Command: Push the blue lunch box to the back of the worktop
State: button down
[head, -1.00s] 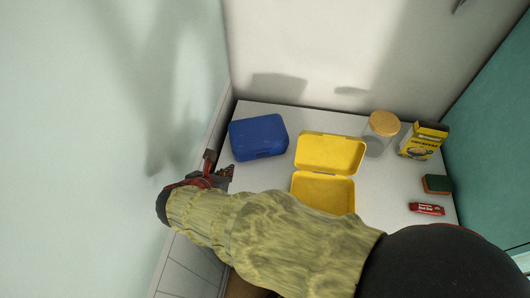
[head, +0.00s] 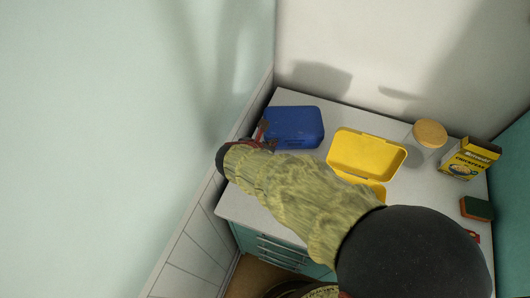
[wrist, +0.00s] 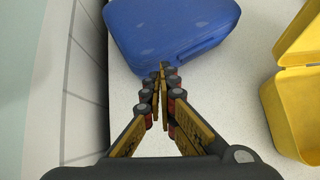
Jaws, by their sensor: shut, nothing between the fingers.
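The blue lunch box (head: 293,127) is closed and stands at the back left of the worktop (head: 240,203), a little in front of the back wall. My gripper (head: 264,134) is at its near left side, low over the worktop, partly hidden by my sleeved arm. In the wrist view the blue lunch box (wrist: 170,30) lies straight beyond my gripper (wrist: 163,70). The fingers are shut with nothing between them. Their tips are at the box's near edge; I cannot tell whether they touch it.
An open yellow lunch box (head: 368,153) stands to the right, partly behind my arm. Further right are a glass jar with a wooden lid (head: 430,134), a yellow carton (head: 468,158) and a sponge (head: 477,208). The left wall (head: 200,222) runs close beside my gripper.

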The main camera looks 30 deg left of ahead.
aim_at(279, 131)
jog(key=shift+w, duration=0.6)
jog(key=shift+w+p, duration=0.45)
jog(key=shift+w, duration=2.05)
